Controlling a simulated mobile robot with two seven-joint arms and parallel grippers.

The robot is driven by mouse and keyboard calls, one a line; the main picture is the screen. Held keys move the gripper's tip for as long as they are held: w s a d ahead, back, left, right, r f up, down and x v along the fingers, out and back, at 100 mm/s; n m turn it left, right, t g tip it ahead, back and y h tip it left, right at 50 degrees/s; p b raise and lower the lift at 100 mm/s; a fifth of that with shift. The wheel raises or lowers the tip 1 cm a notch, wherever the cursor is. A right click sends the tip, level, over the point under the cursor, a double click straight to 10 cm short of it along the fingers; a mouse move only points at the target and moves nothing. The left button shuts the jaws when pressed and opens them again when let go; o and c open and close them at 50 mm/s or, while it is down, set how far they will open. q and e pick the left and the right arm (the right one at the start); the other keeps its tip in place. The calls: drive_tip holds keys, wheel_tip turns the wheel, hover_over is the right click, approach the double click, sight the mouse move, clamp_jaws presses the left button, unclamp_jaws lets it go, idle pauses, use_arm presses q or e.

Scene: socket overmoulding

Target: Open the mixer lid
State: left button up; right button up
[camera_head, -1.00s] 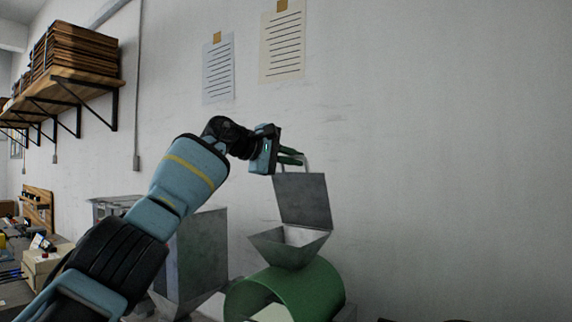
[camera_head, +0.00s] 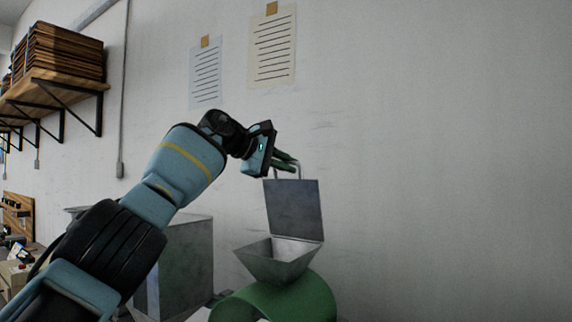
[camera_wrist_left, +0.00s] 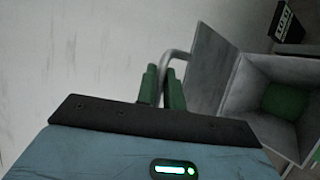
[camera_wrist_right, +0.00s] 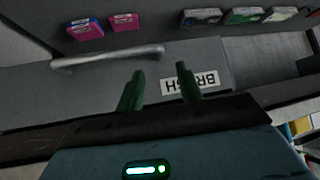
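The mixer is a green drum (camera_head: 290,300) with a grey metal hopper (camera_head: 278,262) on top. Its square grey lid (camera_head: 293,210) stands raised, nearly upright, at the hopper's back edge, and the hopper mouth is open. My left gripper (camera_head: 287,163) is at the lid's top edge. In the left wrist view, its green fingers (camera_wrist_left: 162,88) are close together on both sides of the lid's bent handle (camera_wrist_left: 172,57), and the open hopper (camera_wrist_left: 265,95) shows to the right. My right gripper (camera_wrist_right: 160,88) is open and empty, seen only in the right wrist view.
A grey metal bin (camera_head: 185,265) stands left of the mixer, partly behind my left arm. A wall shelf (camera_head: 50,90) is at upper left. The right wrist view shows a bar handle (camera_wrist_right: 108,57), a label (camera_wrist_right: 190,80) and several small boxes near my right gripper.

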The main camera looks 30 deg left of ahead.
use_arm(q)
drive_tip(key=o, duration=0.4)
drive_tip(key=shift+d, duration=0.1)
drive_tip(key=shift+o, duration=0.2)
use_arm(e)
drive_tip(key=shift+a, duration=0.1)
use_arm(q)
drive_tip(key=v, duration=0.7)
drive_tip(key=shift+s+a+p, duration=0.25)
drive_tip(key=shift+s+p, duration=0.05)
drive_tip(key=shift+p, duration=0.1)
use_arm(e)
drive_tip(key=shift+w+r, duration=0.45)
use_arm(q)
drive_tip(key=shift+r, duration=0.1)
use_arm(e)
drive_tip(key=shift+w+r, duration=0.1)
drive_tip(key=shift+r, duration=0.1)
